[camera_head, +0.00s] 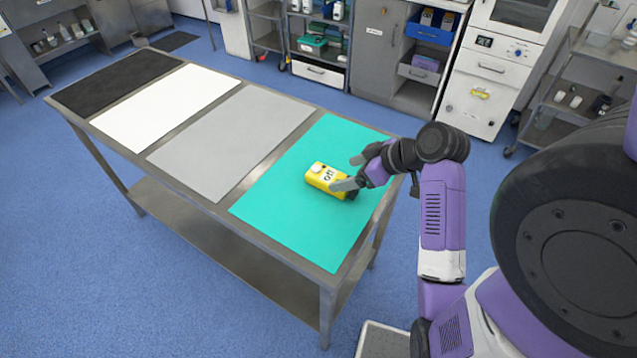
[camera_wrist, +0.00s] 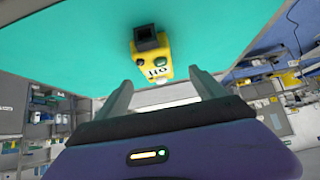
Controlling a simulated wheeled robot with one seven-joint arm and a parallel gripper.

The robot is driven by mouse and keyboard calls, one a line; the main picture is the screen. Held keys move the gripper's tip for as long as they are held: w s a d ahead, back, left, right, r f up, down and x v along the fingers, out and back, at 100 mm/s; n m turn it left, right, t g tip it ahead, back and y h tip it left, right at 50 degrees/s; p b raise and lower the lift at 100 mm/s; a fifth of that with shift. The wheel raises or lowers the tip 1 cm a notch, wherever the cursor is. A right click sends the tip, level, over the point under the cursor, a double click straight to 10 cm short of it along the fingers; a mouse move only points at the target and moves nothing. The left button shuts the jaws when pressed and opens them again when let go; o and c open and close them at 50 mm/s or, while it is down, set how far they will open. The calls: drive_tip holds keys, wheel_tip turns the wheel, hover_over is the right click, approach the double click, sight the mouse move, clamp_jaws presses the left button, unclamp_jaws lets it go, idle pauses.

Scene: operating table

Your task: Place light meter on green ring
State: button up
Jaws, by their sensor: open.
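A yellow box-shaped device with dark lettering, a white round part and a black end, which I take to be the light meter (camera_head: 322,176), lies on the teal mat (camera_head: 290,215). In the wrist view the yellow device (camera_wrist: 151,66) shows beyond and between my fingers. My gripper (camera_head: 351,173) is open just to its right, with the fingers spread on either side; it also shows in the wrist view (camera_wrist: 160,82). I cannot tell whether a finger touches the device. One finger covers part of it in the head view. No green ring is visible.
The metal table (camera_head: 230,245) also bears a grey mat (camera_head: 232,142), a white mat (camera_head: 165,105) and a black mat (camera_head: 115,82), all bare. Cabinets and shelves stand behind. A wheeled rack (camera_head: 570,95) stands at the right. The table has a lower shelf.

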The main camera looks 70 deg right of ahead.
sight(332, 177)
drive_tip(key=shift+x, duration=0.95)
drive_tip(key=shift+d+p+x, duration=0.15)
drive_tip(key=shift+p+x, duration=0.05)
drive_tip(key=shift+x, duration=1.25)
drive_tip(key=shift+d+p+x, duration=0.15)
drive_tip(key=shift+p+x, duration=0.05)
drive_tip(key=shift+x, duration=1.25)
drive_tip(key=shift+s+f, duration=0.1)
drive_tip(key=shift+s, duration=0.05)
clamp_jaws()
wheel_tip(332, 177, up, 20)
drive_tip(key=p, duration=0.2)
drive_tip(key=shift+p, duration=0.35)
